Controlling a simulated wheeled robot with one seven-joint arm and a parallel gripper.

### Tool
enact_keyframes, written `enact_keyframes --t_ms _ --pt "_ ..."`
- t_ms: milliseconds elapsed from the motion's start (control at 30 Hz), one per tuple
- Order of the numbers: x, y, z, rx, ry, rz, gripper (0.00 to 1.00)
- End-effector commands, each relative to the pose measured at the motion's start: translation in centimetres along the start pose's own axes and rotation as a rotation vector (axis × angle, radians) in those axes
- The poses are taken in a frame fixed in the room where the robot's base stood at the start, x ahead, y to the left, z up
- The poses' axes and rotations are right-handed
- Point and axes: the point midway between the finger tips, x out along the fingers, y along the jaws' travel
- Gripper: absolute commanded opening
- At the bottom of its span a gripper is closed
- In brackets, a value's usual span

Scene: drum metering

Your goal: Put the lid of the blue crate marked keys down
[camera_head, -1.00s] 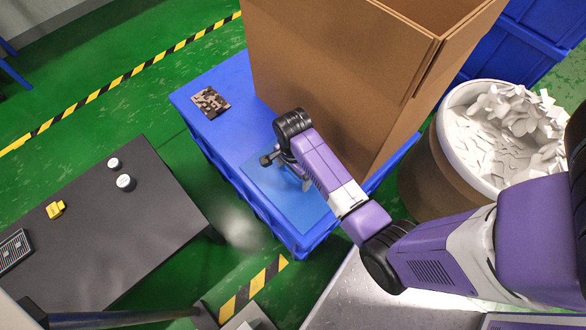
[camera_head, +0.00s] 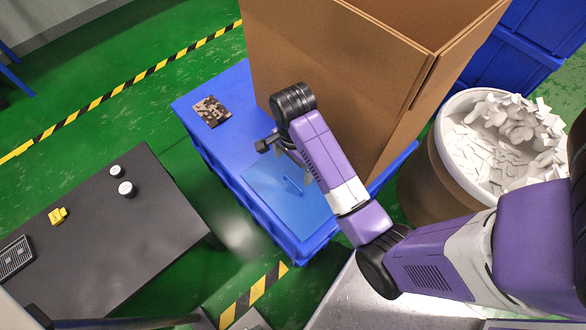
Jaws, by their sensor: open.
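A blue crate (camera_head: 233,91) stands in the middle of the view. A lighter blue square lid (camera_head: 275,206) lies flat, as far as I can tell, in the front part of its top. A small blue handle (camera_head: 293,186) stands up from the lid. My gripper (camera_head: 301,170) is open just above the handle, and no lid is seen in it. The arm hides part of its fingers and the lid's right side. I cannot read a keys marking on the crate.
A tall open cardboard box (camera_head: 335,75) stands on the crate's back right. A drum of white pieces (camera_head: 437,150) is at the right. A dark table (camera_head: 130,235) with a yellow item (camera_head: 58,216) and two white-topped items is at the left. Green floor lies between.

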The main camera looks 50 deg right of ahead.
Motion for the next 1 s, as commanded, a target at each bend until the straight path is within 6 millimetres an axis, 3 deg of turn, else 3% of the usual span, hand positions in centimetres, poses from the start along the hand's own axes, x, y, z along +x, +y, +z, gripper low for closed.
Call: enact_keyframes --t_ms 233,467,600,700,867,1000 --pt "-0.9 0.0 0.0 0.0 0.0 -0.001 1.0" --pt "0.8 1.3 -2.2 -0.135 0.085 -0.091 1.0" --pt "2.1 3.0 -4.3 -0.366 0.206 -0.225 1.0" --pt "2.2 4.5 -4.8 -0.55 0.287 -0.322 1.0" --pt "1.1 7.3 -3.7 -0.836 0.401 -0.473 1.0" --pt "-1.2 10.5 -1.4 -1.064 0.491 -0.608 1.0"
